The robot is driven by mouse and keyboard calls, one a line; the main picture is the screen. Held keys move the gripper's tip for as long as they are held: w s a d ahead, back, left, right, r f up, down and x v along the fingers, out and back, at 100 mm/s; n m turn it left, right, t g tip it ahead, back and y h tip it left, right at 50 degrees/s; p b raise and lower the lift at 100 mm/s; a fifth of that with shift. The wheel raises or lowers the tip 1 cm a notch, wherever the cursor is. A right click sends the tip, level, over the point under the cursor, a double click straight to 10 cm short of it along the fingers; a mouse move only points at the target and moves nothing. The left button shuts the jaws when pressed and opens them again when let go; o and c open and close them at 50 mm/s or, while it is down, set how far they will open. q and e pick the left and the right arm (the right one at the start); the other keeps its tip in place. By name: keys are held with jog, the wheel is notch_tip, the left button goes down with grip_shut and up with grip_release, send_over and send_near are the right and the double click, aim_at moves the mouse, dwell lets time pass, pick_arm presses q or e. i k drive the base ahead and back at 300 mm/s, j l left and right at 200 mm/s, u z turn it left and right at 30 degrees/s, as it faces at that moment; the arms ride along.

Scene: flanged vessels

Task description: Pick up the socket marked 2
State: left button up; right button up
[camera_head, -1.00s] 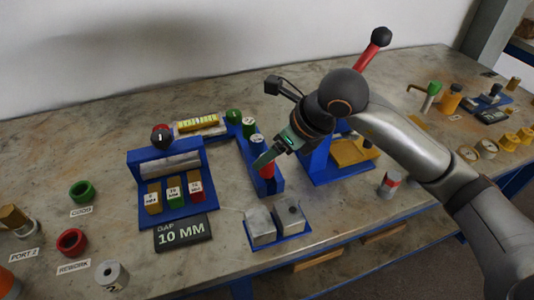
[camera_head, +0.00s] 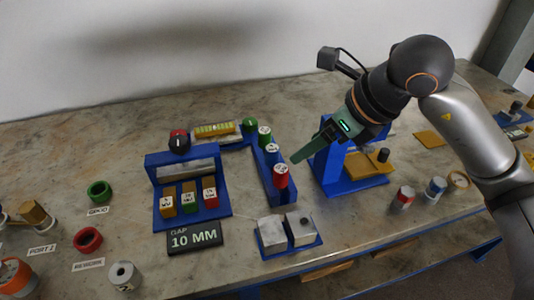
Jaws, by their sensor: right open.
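Several coloured sockets with pale marked tops stand upright in a row on the blue rail (camera_head: 283,200): a green one (camera_head: 250,126), another green one (camera_head: 265,138), a blue one (camera_head: 272,156) and a red one (camera_head: 281,180) nearest me. Their top marks are too small for me to tell which is 2. My right gripper (camera_head: 298,158) is open and empty, its fingers pointing down-left, just right of the red and blue sockets in the picture. I cannot judge its height above them. My left gripper is not in view.
A blue gauge stand (camera_head: 225,200) with coloured blocks and a "GAP 10 MM" sign (camera_head: 194,237) is left of the rail. Two grey blocks on a blue plate (camera_head: 305,250) lie in front. A blue press frame (camera_head: 333,180) stands right. Rings and a grey cylinder (camera_head: 124,276) lie left.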

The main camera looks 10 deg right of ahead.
aim_at(125, 275)
jog(key=u, duration=0.95)
